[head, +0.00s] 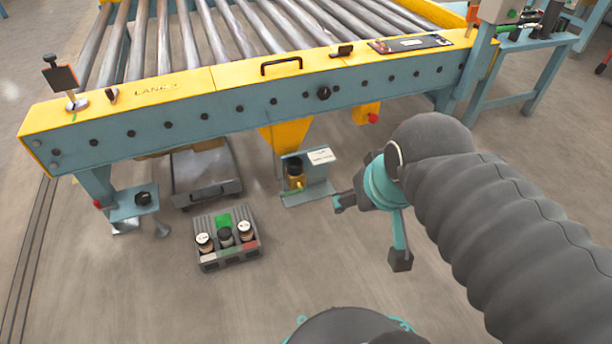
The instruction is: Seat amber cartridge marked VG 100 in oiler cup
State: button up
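A grey crate (231,263) stands on the floor below the conveyor, holding 3 small cartridges. The left cartridge (204,242) and right cartridge (246,232) have pale tops; the middle cartridge (226,238) looks darker. Their markings are too small to read, so I cannot tell which is VG 100. A brass-coloured cup with a dark top (296,178), seemingly the oiler cup, sits on a grey-blue bracket under the conveyor; its inside is hidden. My gripper (371,232) is right of the bracket, its fingers spread wide, with nothing seen between them.
The roller conveyor's yellow and blue side beam (220,104) overhangs the cup. A labelled plate (321,160) stands behind and beside the cup. A grey flat cart (204,175) is behind the crate. A conveyor leg (98,186) stands at left. The floor in front of the crate is clear.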

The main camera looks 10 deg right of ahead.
aim_at(308, 177)
jog(key=z, duration=0.4)
jog(key=i, duration=0.65)
jog(key=u, duration=1.45)
